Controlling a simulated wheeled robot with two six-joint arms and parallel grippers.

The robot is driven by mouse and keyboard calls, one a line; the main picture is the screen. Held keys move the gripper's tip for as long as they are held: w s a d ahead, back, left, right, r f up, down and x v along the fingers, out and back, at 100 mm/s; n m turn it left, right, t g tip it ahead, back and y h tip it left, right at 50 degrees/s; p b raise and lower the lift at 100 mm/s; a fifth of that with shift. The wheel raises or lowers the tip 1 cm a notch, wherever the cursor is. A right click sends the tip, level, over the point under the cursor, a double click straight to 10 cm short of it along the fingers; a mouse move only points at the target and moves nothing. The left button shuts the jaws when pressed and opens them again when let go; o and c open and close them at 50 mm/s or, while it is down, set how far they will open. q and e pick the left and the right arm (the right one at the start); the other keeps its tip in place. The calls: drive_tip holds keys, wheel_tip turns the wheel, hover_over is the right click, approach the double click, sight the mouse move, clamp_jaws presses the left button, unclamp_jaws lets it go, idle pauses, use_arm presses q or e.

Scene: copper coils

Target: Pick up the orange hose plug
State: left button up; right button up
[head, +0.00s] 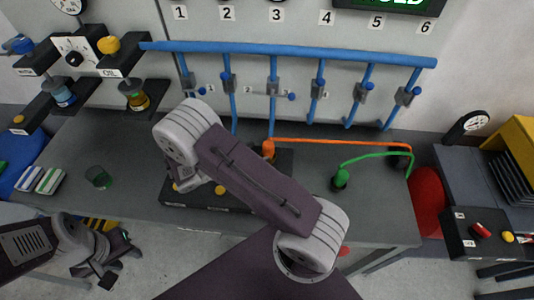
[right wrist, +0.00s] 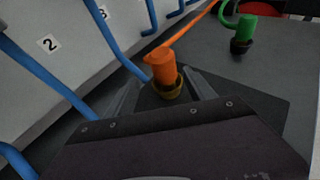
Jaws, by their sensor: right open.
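The orange hose plug (head: 268,148) stands upright on the dark bench, with an orange hose leaving its top to the right. In the right wrist view the plug (right wrist: 162,66) sits in a brass-coloured ring (right wrist: 172,90). My right gripper (right wrist: 163,92) is open, with one finger on each side of the plug's lower part. I cannot tell whether either finger touches it. In the head view my right arm hides this gripper. My left gripper (head: 118,262) appears open and empty at the lower left, beyond the bench's front edge.
A green plug (head: 340,178) with a green hose stands to the right of the orange one. A blue pipe (head: 290,50) with several hanging branches runs along the wall behind.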

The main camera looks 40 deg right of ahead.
sight(264, 151)
drive_tip(key=x, duration=0.3)
drive_tip(key=shift+s+r, duration=0.15)
drive_tip(key=shift+s, duration=0.05)
drive_tip(key=shift+d, duration=0.4)
drive_tip(key=x, duration=0.2)
drive_tip(key=p+x, duration=0.1)
drive_tip(key=x, duration=0.2)
drive_tip(key=shift+s+a, duration=0.1)
drive_tip(key=shift+s, duration=0.2)
drive_tip(key=shift+f, duration=0.25)
drive_tip(key=c, duration=0.7)
clamp_jaws()
drive_tip(key=shift+w+r, duration=0.1)
drive_tip(key=shift+r, duration=0.05)
